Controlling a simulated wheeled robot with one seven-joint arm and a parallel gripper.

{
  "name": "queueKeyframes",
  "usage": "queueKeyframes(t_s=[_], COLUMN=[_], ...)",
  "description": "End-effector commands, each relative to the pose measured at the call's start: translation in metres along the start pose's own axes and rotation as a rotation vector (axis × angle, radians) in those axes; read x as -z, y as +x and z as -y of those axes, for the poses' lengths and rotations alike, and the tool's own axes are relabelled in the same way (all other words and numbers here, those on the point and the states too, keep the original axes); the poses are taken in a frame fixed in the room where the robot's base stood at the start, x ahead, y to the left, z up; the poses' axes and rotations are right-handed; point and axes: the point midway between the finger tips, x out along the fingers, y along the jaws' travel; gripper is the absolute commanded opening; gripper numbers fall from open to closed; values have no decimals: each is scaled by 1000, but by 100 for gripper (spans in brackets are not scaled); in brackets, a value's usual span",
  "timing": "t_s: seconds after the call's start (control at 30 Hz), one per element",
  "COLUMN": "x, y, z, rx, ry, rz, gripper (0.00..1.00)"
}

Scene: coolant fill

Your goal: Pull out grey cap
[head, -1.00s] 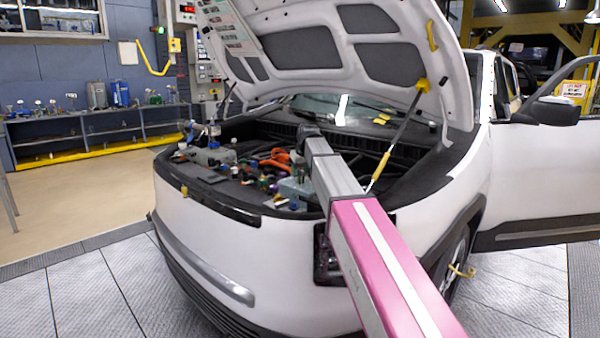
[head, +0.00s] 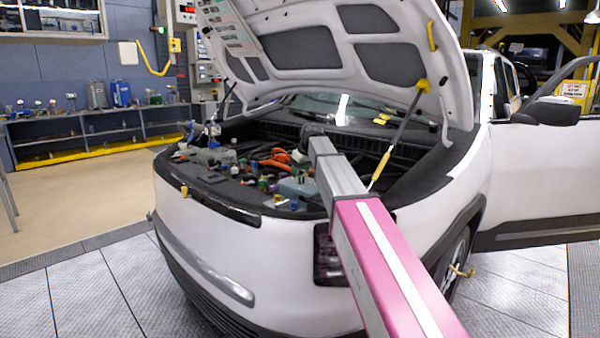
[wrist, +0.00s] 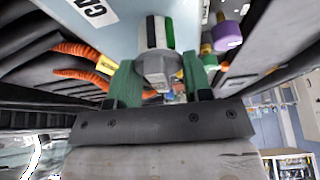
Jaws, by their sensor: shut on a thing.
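A grey cap (wrist: 158,68) shows in the wrist view, with black, white and green stripes on the part above it. My gripper (wrist: 159,82) has two green fingers, one on each side of the grey cap, and is shut on it. A pale blue tank (wrist: 113,38) with a white label lies right behind the cap. Whether the cap is still seated or lifted clear cannot be told. In the head view my arm reaches into the engine bay, and the gripper and cap are hidden.
Orange hoses (wrist: 80,52) run left of the cap in the wrist view. A purple cap (wrist: 227,36) is close on the right. In the head view the raised hood (head: 330,45) hangs over the engine bay, and its strut (head: 398,140) stands right of my arm.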

Motion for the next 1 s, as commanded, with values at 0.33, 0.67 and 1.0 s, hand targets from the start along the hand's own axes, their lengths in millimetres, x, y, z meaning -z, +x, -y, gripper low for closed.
queueKeyframes(t_s=[0.33, 0.67, 1.0], x=[2, 3, 8], y=[-4, -6, -19], z=[0, 0, 0], rx=[-1, -1, -1], ry=[1, 1, 1], rz=[0, 0, 0], gripper=[30, 30, 30])
